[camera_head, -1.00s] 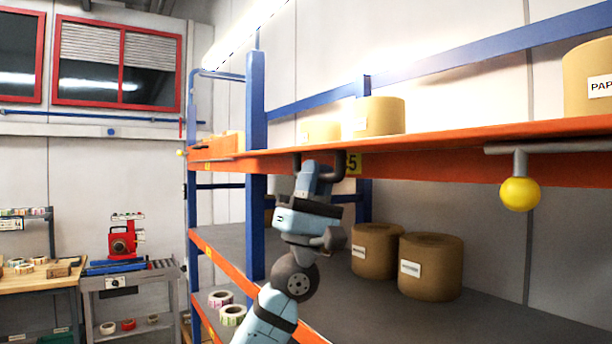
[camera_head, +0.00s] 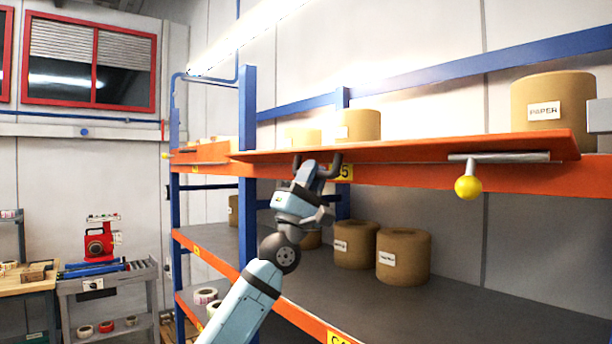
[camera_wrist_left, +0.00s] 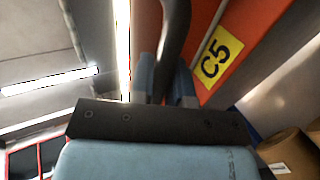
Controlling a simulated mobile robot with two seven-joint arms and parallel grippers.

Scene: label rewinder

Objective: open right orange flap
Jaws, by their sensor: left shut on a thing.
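The right orange flap (camera_head: 420,150) is a long orange panel along the front of the upper shelf. It sticks out from the orange beam, seen almost edge-on. A dark curved handle (camera_head: 335,166) sits below its left part; it also shows in the left wrist view (camera_wrist_left: 177,35). My left gripper (camera_head: 311,170) is shut on this handle, reaching up from below. In the left wrist view the bar passes between its fingers (camera_wrist_left: 165,82). A yellow ball (camera_head: 467,188) hangs from a metal rod below the flap's right part. My right gripper is out of view.
Paper rolls stand on the upper shelf (camera_head: 545,108) and on the grey lower shelf (camera_head: 404,256). A blue upright (camera_head: 247,150) stands left of my arm. A cart (camera_head: 110,295) with a red device is at the left.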

